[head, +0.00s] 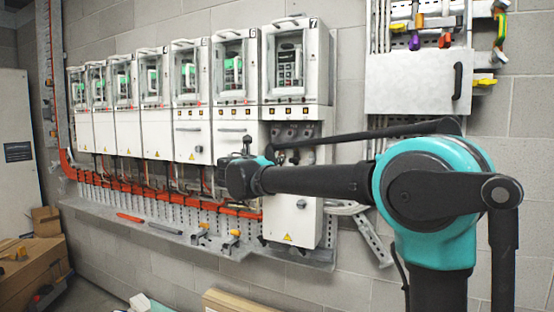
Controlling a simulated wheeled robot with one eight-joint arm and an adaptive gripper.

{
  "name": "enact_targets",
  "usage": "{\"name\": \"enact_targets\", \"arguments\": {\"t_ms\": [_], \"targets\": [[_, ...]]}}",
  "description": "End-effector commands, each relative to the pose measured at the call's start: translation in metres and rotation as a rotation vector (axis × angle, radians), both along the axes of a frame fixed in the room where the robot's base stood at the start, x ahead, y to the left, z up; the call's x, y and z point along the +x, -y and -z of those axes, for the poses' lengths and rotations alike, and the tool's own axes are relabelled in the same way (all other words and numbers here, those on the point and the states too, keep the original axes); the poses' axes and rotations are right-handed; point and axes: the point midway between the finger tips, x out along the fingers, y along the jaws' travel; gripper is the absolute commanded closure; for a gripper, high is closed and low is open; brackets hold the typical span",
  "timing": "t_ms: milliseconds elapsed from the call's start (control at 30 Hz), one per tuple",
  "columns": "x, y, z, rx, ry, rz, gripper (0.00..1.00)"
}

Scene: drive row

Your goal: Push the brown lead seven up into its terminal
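Drive seven (290,62), marked 7, is the rightmost and nearest cabinet in a row on the wall. Its lower section is open and shows a dark terminal row (297,131) under the drive. A white panel (298,215) with a warning label sits below that opening. My arm reaches left across the front of the opening. My gripper (243,174) is at the dark arm end, in front of the lower left of drive seven. Its fingers cannot be made out. The brown lead cannot be picked out; the arm hides part of that area.
Several more drives (190,75) run leftward. Below them an orange duct (150,187) and a grey ledge (160,222) with tools run along the wall. A white box (415,82) with coloured clamps above hangs right. Cardboard boxes (30,268) stand lower left.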

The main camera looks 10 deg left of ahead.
Motion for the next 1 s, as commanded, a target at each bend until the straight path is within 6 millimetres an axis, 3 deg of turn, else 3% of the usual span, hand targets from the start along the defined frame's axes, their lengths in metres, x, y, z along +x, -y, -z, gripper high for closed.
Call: {"name": "enact_targets", "arguments": {"t_ms": [233, 633, 967, 1000], "targets": [[0.030, 0.011, 0.000, 0.000, 0.000, 0.001, 0.60], [0.036, 0.013, 0.000, 0.000, 0.000, 0.000, 0.60], [0.036, 0.013, 0.000, 0.000, 0.000, 0.000, 1.00], [0.036, 0.013, 0.000, 0.000, 0.000, 0.000, 1.00]]}}
